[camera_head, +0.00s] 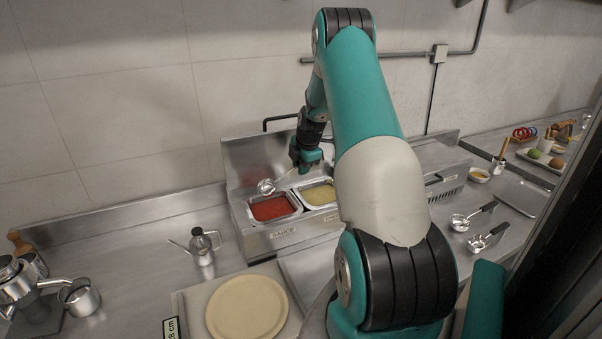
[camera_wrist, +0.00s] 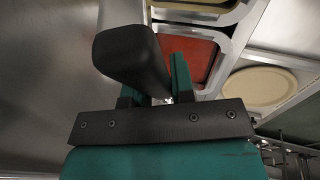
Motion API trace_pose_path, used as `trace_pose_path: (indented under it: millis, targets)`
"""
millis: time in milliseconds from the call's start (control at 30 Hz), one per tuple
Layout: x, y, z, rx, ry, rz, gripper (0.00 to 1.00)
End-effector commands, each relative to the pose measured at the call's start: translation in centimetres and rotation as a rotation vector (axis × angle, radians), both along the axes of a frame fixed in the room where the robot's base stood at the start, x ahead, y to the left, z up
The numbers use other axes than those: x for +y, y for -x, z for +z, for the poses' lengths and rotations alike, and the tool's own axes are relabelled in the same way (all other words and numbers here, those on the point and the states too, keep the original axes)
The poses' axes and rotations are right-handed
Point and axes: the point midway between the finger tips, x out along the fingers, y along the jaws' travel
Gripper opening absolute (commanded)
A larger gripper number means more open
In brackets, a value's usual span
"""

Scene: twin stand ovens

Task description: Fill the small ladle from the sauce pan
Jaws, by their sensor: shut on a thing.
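The small ladle (camera_head: 266,186) is held by my gripper (camera_head: 305,160); its steel bowl hangs in the air above the back left of the sauce pan. The sauce pan (camera_head: 272,207) holds red sauce and is labelled "SAUCE" on the front. It also shows in the wrist view (camera_wrist: 190,55), partly behind the jaws. In the wrist view, my gripper (camera_wrist: 155,85) is shut on the ladle's black handle (camera_wrist: 130,55). The ladle's bowl is hidden there. I cannot tell whether the bowl holds any sauce.
A second pan (camera_head: 318,194) with yellow-green contents sits right of the sauce pan. A round dough base (camera_head: 246,306) lies on a board in front. An oil can (camera_head: 203,246) stands at left. Two more ladles (camera_head: 470,221) lie on the right counter. A wall rises behind the pans.

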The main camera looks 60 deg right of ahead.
Motion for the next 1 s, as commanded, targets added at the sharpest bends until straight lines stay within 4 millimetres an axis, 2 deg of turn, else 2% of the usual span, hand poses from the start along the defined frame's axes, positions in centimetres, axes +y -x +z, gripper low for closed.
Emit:
trace_pose_path:
  millis: [200, 700, 1000]
  targets:
    - [0.5, -0.3, -0.5, -0.049, 0.126, 0.035, 0.00]
    - [0.5, -0.3, -5.8, -0.047, 0.120, 0.035, 0.00]
    - [0.5, -0.3, -7.6, -0.048, 0.120, 0.035, 0.00]
